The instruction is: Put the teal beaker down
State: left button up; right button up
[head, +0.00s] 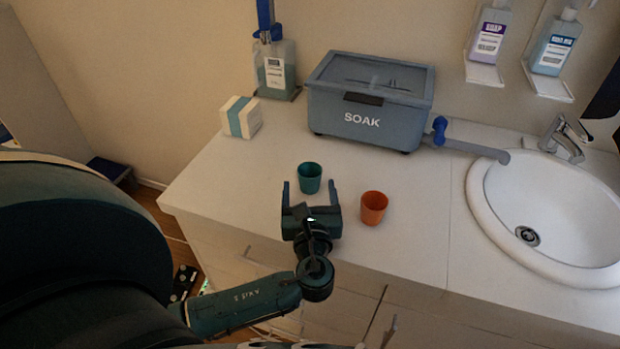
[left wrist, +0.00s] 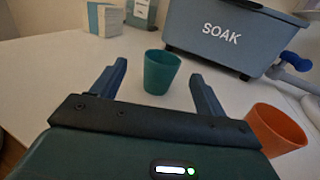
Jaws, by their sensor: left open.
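The teal beaker (head: 310,178) stands upright on the white counter. It also shows in the left wrist view (left wrist: 160,72), just beyond and between the fingertips. My left gripper (head: 310,188) is open, its two blue fingers spread apart on the near side of the beaker. In the left wrist view the gripper (left wrist: 157,80) has nothing between its fingers, and a strip of counter shows between the gripper's body and the beaker. My right gripper is not in view.
An orange beaker (head: 373,208) stands close to the right of my gripper. A grey SOAK tank (head: 362,122) is behind, a white box with a teal band (head: 240,117) back left, and a sink (head: 480,215) at right. Counter left of the teal beaker is clear.

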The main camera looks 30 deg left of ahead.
aim_at(309, 165)
pick_arm(q)
jog(key=x, duration=0.8)
jog(key=shift+d+p, duration=0.2)
jog(key=shift+p, duration=0.15)
jog(key=c, duration=1.1)
